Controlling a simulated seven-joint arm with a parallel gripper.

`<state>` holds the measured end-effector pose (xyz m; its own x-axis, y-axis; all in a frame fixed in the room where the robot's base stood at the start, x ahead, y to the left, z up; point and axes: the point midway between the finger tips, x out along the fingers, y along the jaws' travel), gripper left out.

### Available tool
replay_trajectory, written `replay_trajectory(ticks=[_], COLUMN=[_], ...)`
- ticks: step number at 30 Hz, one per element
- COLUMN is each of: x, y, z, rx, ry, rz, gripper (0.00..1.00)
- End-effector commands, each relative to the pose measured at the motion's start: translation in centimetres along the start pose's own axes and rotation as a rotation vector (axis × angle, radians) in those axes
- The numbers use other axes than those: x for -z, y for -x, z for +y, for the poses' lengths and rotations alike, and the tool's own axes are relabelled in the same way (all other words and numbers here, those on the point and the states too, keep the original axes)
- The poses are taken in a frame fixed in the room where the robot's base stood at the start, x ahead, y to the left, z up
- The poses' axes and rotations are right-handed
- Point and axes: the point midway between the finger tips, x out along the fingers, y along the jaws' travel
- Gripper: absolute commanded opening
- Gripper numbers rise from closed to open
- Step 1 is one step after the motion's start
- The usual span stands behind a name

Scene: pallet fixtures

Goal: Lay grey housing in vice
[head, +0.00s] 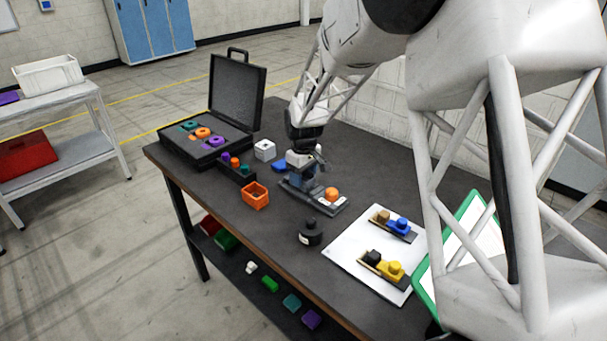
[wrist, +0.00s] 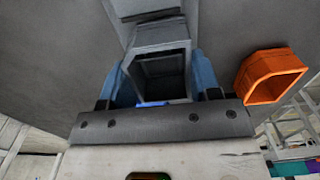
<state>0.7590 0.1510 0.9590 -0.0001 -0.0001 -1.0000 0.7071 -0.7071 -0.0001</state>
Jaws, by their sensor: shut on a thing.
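My gripper (head: 306,182) points down over the back end of a long grey fixture (head: 328,207) that looks like the vice, near the middle of the dark table. In the wrist view my gripper (wrist: 160,84) has its two blue fingers shut on the sides of the grey housing (wrist: 159,42), a hollow square block with its dark opening showing. More grey structure lies just beyond the housing there. An orange round part (head: 332,193) sits at the fixture's front end. Whether the housing touches the fixture is hidden by my fingers.
An orange open box (head: 256,196) stands left of the fixture; it also shows in the wrist view (wrist: 270,78). A white cube (head: 264,150), a blue part (head: 280,166) and an open black case (head: 238,88) are behind. A black knobbed piece (head: 311,238) and a white board (head: 350,250) lie nearer.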

Motion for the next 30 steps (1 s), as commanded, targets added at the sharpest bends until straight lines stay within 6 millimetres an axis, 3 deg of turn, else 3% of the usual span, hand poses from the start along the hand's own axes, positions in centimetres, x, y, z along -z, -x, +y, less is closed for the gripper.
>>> replay_trajectory(ticks=[30], x=[0.00], y=[-0.95], z=[0.00], rx=[0.000], ry=[0.000], rz=[0.000], gripper=[0.32])
